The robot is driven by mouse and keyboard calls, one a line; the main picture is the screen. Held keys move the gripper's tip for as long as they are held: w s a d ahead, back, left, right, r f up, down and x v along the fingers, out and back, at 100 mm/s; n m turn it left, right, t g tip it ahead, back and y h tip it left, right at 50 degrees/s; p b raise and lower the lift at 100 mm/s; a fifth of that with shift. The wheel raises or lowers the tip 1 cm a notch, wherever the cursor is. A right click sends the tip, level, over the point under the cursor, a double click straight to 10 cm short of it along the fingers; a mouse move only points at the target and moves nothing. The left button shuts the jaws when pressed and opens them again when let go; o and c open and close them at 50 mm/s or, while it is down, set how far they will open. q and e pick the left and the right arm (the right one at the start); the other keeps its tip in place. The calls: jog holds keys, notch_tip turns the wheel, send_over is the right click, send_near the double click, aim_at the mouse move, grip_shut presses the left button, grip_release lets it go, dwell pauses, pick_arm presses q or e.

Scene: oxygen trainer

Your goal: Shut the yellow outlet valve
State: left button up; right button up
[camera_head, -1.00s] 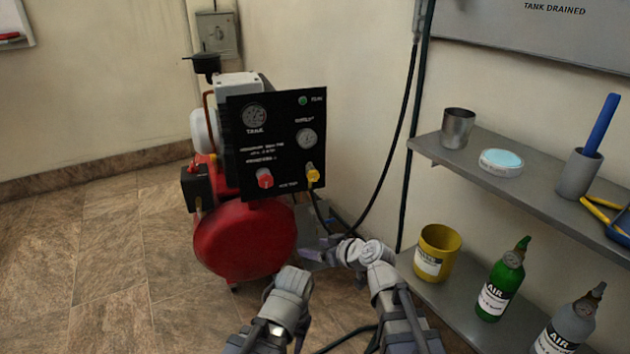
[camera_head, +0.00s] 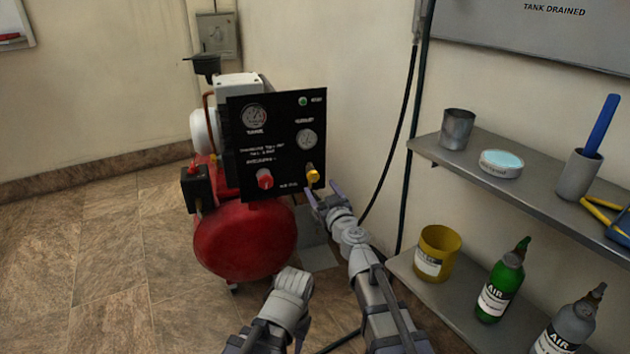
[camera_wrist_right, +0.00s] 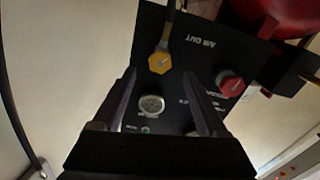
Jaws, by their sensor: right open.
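The yellow outlet valve (camera_head: 312,175) is a small yellow knob at the lower right of the black panel (camera_head: 278,112) on the red compressor. In the right wrist view the yellow valve (camera_wrist_right: 159,62) shows above the fingertips, with a dark hose leading up from it beside the words AIR OUT. My right gripper (camera_head: 324,191) is open and empty, just below and to the right of the valve. It also shows in the wrist view (camera_wrist_right: 162,75) with its fingers apart. I see no contact with the valve. My left arm shows at the bottom centre, but its gripper fingers cannot be made out.
A red knob (camera_head: 265,179) sits left of the yellow valve. The red tank (camera_head: 245,240) is below the panel. Shelves at right hold a yellow cup (camera_head: 437,252), a green bottle (camera_head: 500,285) and other items. A dark hose (camera_head: 400,130) hangs along the wall.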

aim_at(314, 178)
jog(key=x, duration=0.6)
jog(key=shift+s, duration=0.1)
grip_shut()
dwell(0.4)
